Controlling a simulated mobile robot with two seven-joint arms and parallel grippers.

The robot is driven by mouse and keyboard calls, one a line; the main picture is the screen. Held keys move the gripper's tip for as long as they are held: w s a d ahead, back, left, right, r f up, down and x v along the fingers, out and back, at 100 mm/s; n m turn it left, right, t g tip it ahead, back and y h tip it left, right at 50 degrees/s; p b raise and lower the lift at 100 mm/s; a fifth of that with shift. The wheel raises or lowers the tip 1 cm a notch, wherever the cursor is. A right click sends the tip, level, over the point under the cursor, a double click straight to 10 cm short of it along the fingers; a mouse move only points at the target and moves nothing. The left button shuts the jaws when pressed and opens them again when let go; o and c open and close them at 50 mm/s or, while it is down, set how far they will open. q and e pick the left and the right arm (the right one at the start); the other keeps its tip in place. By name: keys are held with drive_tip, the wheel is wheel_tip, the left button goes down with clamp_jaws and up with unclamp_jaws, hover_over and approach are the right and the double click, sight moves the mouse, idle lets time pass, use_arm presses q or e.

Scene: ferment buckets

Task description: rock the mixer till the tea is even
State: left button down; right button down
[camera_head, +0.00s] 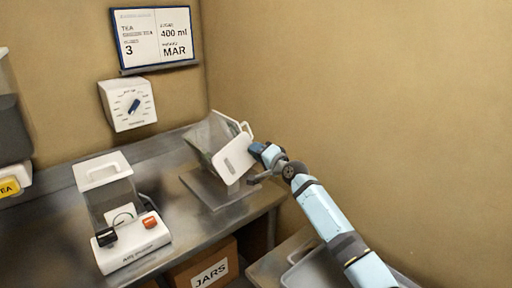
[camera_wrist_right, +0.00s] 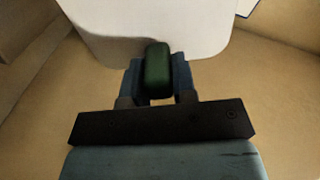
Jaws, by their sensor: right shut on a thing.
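The mixer looks to be the clear tub (camera_head: 205,138) with a white end panel (camera_head: 233,158), tilted over a grey base plate (camera_head: 212,190) on the bench. My right gripper (camera_head: 262,152) reaches it from the right and is shut at the white panel. In the right wrist view the jaws (camera_wrist_right: 157,80) are closed around a green grip (camera_wrist_right: 157,65), with the white panel (camera_wrist_right: 150,25) just beyond. I cannot make out the tea inside the tub or how even it is. My left gripper is not in view.
A white appliance (camera_head: 135,246) with black and orange knobs holds a clear lidded container (camera_head: 108,190) at the left. A JARS box (camera_head: 208,268) sits below the bench.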

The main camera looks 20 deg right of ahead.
wheel_tip(320, 180, down, 2)
drive_tip(key=m, duration=0.4)
drive_tip(key=shift+w+d+p, duration=0.1)
drive_tip(key=shift+d+p, duration=0.05)
drive_tip(key=shift+p, duration=0.2)
drive_tip(key=shift+f+m, duration=0.4)
drive_tip(key=shift+m, duration=0.4)
drive_tip(key=shift+f+m, duration=0.4)
drive_tip(key=shift+m, duration=0.4)
drive_tip(key=c, duration=1.3)
unclamp_jaws()
drive_tip(key=o, duration=0.4)
drive_tip(key=shift+f, duration=0.15)
